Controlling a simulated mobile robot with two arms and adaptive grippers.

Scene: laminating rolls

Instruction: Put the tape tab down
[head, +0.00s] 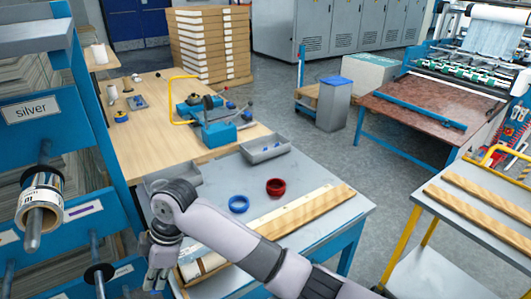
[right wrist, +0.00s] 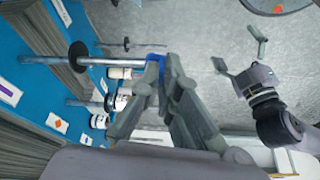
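My right gripper (head: 158,278) hangs in front of the blue rack, at the left end of the grey table. In the right wrist view its fingers (right wrist: 162,72) come together on a small blue piece (right wrist: 155,60), which looks like the tape tab. The piece lies at the fingertips, by a metal rod of the rack; I cannot tell whether it touches the rod. In the head view the tab is hidden. My left gripper (right wrist: 243,60) shows in the right wrist view, with its fingers spread and nothing between them; it is outside the head view.
The blue rack (head: 120,130) has rods jutting out, one with a roll (head: 40,200). The grey table (head: 335,205) holds a blue ring (head: 238,204), a red ring (head: 275,187), a grey tray (head: 266,150) and a long wooden piece (head: 310,208).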

